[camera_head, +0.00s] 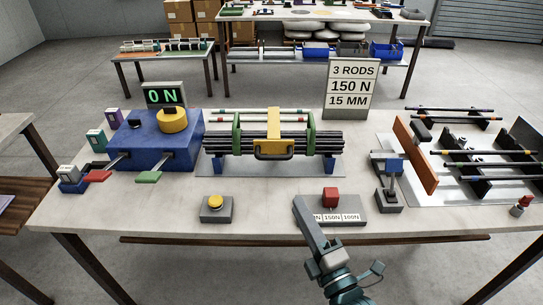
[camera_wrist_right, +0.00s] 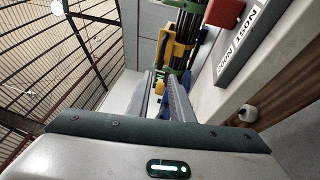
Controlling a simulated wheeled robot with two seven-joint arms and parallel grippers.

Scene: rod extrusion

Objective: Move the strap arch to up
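The yellow strap arch (camera_head: 273,124) lies across the bundle of dark rods in the middle of the table. Its black handle (camera_head: 274,155) is low on the front side, facing me. In the right wrist view the yellow arch (camera_wrist_right: 174,50) shows beyond the fingertips, with its handle (camera_wrist_right: 161,48). My right gripper (camera_head: 302,204) is in front of the arch, low and a little to the right, above the table's front part. In the right wrist view its fingers (camera_wrist_right: 159,76) are apart with nothing between them, and do not touch the arch. My left gripper is not in view.
The rods lie between green uprights (camera_head: 237,134). A red button box (camera_head: 330,197) stands close beside my right gripper. A yellow button box (camera_head: 215,203) is left of it. A blue machine (camera_head: 155,145) reading "0 N" stands left; an orange plate (camera_head: 415,155) stands right.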

